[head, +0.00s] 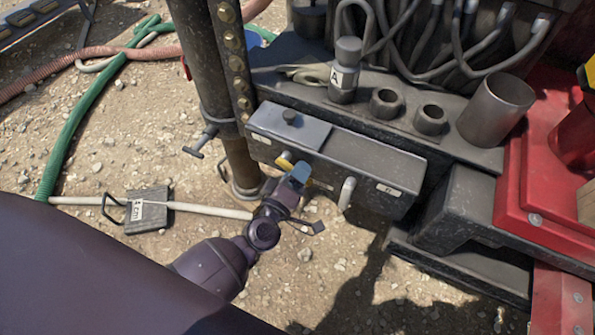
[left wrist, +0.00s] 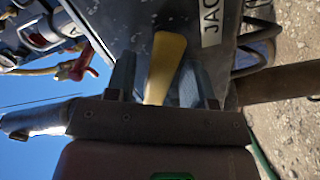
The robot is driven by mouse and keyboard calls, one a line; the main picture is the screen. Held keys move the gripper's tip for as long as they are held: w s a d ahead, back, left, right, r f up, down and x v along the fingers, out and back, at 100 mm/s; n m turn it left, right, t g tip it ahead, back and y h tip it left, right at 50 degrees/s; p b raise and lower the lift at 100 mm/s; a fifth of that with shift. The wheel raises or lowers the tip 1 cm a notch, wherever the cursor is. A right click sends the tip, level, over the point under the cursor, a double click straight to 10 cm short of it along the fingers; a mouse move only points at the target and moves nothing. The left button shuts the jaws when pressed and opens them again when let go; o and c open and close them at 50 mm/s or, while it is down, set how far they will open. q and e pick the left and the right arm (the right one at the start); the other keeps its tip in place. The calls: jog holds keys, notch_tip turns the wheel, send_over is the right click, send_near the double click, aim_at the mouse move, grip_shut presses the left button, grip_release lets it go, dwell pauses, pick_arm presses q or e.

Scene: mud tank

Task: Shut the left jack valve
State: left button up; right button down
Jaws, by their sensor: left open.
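The jack valve's yellow handle (left wrist: 163,68) stands between my left gripper's two fingers in the left wrist view. A white label starting "JAC" (left wrist: 210,22) is beside it on the dark box. In the head view my left gripper (head: 298,178) is at the front face of the grey box (head: 372,156), at its left part. A bit of yellow handle (head: 284,158) shows just beyond the fingers, which hide the rest. My left gripper (left wrist: 165,85) is open around the handle, with gaps at its sides. My right gripper is in neither view.
A pale lever (head: 347,192) sticks out of the box face to the right. A dark post (head: 215,70) with a T-handle (head: 200,142) stands close on the left. A red-handled valve (left wrist: 78,66) shows in the left wrist view. Hoses (head: 90,115) lie on the gravel.

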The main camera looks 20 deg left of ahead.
pick_arm(q)
jog(key=shift+w, duration=0.2)
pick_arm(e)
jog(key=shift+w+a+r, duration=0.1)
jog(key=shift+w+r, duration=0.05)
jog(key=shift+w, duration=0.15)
pick_arm(q)
jog(key=c, duration=0.9)
grip_shut()
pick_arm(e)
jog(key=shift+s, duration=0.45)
